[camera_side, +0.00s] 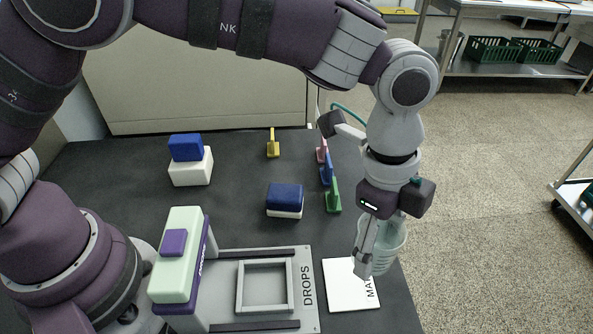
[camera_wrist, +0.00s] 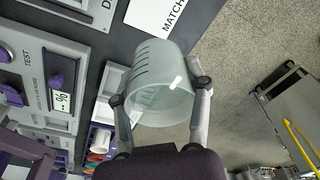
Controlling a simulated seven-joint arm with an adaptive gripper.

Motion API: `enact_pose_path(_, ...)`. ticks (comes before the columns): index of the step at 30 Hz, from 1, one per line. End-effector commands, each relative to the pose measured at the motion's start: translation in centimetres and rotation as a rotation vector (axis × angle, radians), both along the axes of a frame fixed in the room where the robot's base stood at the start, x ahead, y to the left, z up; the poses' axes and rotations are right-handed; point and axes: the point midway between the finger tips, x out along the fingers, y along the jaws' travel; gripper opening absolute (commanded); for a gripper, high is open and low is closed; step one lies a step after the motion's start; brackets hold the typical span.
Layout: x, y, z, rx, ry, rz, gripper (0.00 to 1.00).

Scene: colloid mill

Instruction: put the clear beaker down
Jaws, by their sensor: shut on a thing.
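The clear beaker (camera_side: 394,246) is pale, see-through and slightly green, with dark graduation marks on its wall in the wrist view (camera_wrist: 158,62). My gripper (camera_side: 376,252) is shut on it, with one finger on each side of the wall in the wrist view (camera_wrist: 159,92). In the side view the near finger covers part of the beaker. The beaker is at the table's right edge, beside and partly over the white card (camera_side: 345,290) lettered "MAT…". The card reads "MATCH" in the wrist view (camera_wrist: 174,16). I cannot tell the gap below the beaker.
A grey panel marked "DROPS" (camera_side: 307,262) with a raised square frame (camera_side: 240,290) lies left of the card. A pale green and purple device (camera_side: 180,255) stands further left. Blue-and-white blocks (camera_side: 285,198) and small coloured pieces (camera_side: 333,197) stand behind. Floor lies right of the table.

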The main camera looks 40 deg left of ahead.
Motion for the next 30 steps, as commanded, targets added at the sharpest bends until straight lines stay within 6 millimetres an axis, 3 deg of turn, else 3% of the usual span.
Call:
enact_pose_path(6,5.2,5.4,0.1,-0.002,-0.004,0.596,0.12)
enact_pose_path(10,6.6,7.5,0.0,-0.007,-0.005,0.808,0.12)
enact_pose_path(24,6.9,7.9,-9.1,-0.005,-0.004,0.855,0.12)
enact_pose_path(30,6.9,7.9,-9.9,-0.009,-0.007,0.853,0.12)
